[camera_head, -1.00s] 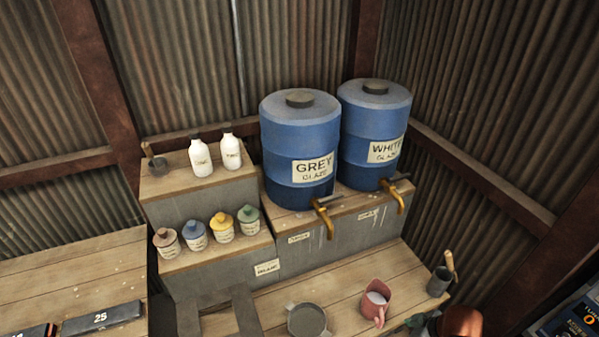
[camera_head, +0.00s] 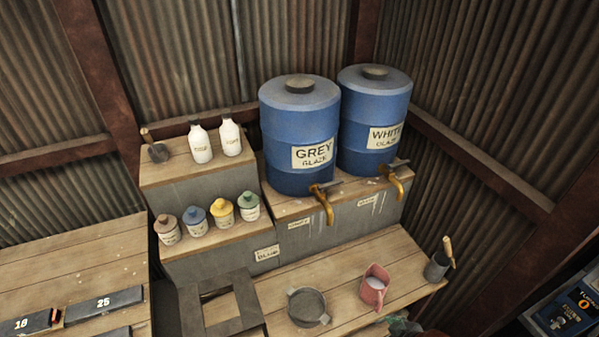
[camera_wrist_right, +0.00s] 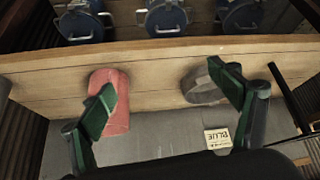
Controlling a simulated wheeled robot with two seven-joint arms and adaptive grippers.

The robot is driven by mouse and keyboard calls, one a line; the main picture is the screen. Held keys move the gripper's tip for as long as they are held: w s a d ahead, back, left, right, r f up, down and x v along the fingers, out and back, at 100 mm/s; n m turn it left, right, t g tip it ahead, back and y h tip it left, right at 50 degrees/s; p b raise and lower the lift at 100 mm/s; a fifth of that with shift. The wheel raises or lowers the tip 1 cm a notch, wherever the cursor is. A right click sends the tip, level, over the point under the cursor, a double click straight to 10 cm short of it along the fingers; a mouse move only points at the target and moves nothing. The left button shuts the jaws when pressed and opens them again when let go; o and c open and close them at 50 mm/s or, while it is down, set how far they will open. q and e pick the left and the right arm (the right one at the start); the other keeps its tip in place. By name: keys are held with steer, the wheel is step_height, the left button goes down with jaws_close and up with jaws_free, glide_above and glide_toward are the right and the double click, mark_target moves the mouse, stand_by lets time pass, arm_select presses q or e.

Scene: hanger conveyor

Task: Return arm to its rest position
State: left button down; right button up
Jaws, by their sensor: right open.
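My right gripper (camera_wrist_right: 162,80) is open and empty in the right wrist view, its two green-padded fingers wide apart. A plank surface lies beyond the fingers. A red object (camera_wrist_right: 122,118) shows behind the left finger and a dark grey round one (camera_wrist_right: 196,90) behind the right finger; each is partly covered. In the head view a greenish part at the bottom edge may be my right gripper, but it is mostly cut off. My left gripper is not in view.
The lower bench holds a pink jug (camera_head: 374,287), a grey bowl (camera_head: 308,307) and a grey cup (camera_head: 436,268) with a wooden-handled tool. Blue GREY (camera_head: 298,125) and WHITE (camera_head: 372,105) glaze barrels with taps stand behind. Small jars line the left step. Corrugated walls enclose the corner.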

steer(key=s+d+f+m+g+h, duration=0.1)
steer(key=s+d+f+m+h, duration=0.1)
steer(key=s+d+f+m, duration=0.35)
steer(key=s+d+f+m+g+h, duration=0.1)
steer(key=s+d+f+m+h, duration=0.1)
steer(key=s+d, duration=0.7)
steer(key=s+a+f+g, duration=0.1)
steer(key=s+a+f, duration=0.1)
steer(key=f, duration=1.2)
steer(key=s+a+f+g, duration=0.1)
steer(key=a+f, duration=0.1)
steer(key=f, duration=1.2)
steer(key=s+f+n, duration=0.1)
steer(key=s+f, duration=1.7)
steer(key=s, duration=0.1)
steer(key=shift+s+g, duration=0.2)
steer(key=shift+g, duration=0.2)
steer(key=shift+d+f+n, duration=0.1)
steer(key=shift+n, duration=0.15)
